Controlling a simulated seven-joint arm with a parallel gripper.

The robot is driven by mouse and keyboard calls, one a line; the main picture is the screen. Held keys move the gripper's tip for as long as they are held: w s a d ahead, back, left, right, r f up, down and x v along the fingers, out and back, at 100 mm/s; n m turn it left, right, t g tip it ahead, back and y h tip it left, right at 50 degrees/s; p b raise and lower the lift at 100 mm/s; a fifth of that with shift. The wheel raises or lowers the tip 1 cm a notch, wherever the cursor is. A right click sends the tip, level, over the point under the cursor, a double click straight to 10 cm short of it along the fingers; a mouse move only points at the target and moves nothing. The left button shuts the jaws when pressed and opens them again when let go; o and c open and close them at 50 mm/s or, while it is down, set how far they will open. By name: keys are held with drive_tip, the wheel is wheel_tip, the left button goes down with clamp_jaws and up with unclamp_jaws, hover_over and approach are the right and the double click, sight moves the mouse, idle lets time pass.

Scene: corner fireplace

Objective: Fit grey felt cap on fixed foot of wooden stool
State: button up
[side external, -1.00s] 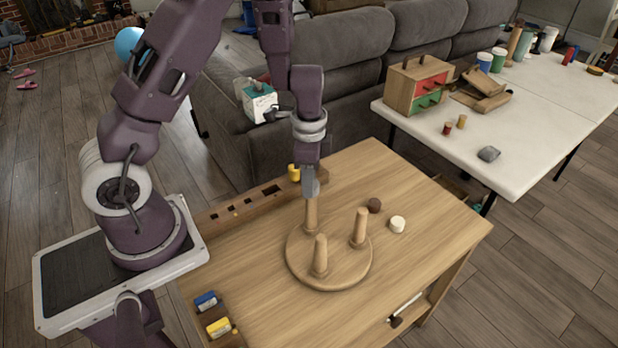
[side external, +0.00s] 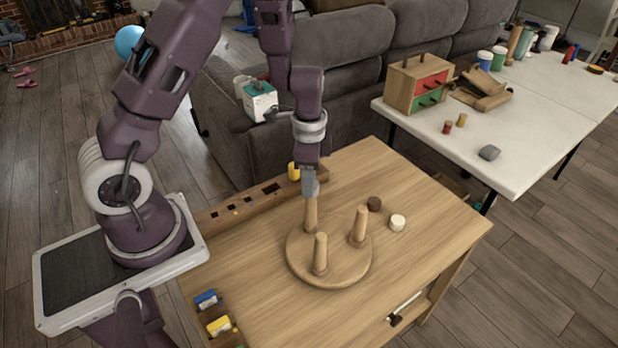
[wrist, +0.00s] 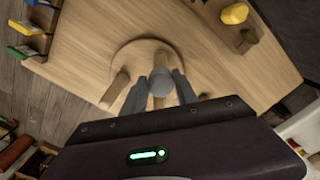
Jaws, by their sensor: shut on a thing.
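The wooden stool (side external: 330,272) rests upside down on the table, its round seat flat and three legs pointing up. My gripper (side external: 311,188) points down over the rear left leg (side external: 311,214). In the wrist view my gripper (wrist: 155,92) is shut on the grey felt cap (wrist: 161,84), which shows as a round grey top between the fingers. The cap is at the top end of that leg; I cannot tell whether it is seated on it. The other two feet (side external: 321,240) and (side external: 361,212) are bare wood.
A brown cap (side external: 374,204) and a cream cap (side external: 398,222) lie on the table right of the stool. A slotted wooden rail (side external: 235,209) runs along the rear left edge. Blue and yellow items (side external: 218,326) sit at the front left.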

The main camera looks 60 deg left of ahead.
drive_tip(key=shift+f, duration=1.15)
idle(0.4)
drive_tip(key=o, duration=1.3)
wheel_tip(320, 180, up, 7)
drive_tip(key=shift+f, duration=0.1)
drive_tip(key=s+d+r+n+t+h, duration=0.1)
drive_tip(key=s+d+r, duration=0.1)
drive_tip(key=r, duration=0.4)
drive_tip(key=s+d+r+n+t, duration=0.1)
drive_tip(key=d+r, duration=0.2)
drive_tip(key=r, duration=0.3)
drive_tip(key=s+d+r+n+t, duration=0.1)
drive_tip(key=s+r+n, duration=0.1)
drive_tip(key=s, duration=0.3)
drive_tip(key=s+d+r+n+t, duration=0.1)
drive_tip(key=s+r+n, duration=0.1)
drive_tip(key=s+r, duration=0.2)
drive_tip(key=s+d+r+n+t+y, duration=0.1)
drive_tip(key=s+r+n, duration=0.1)
drive_tip(key=s, duration=0.5)
drive_tip(key=shift+s+r+t, duration=0.1)
drive_tip(key=shift+r+t, duration=0.2)
drive_tip(key=shift+r, duration=0.4)
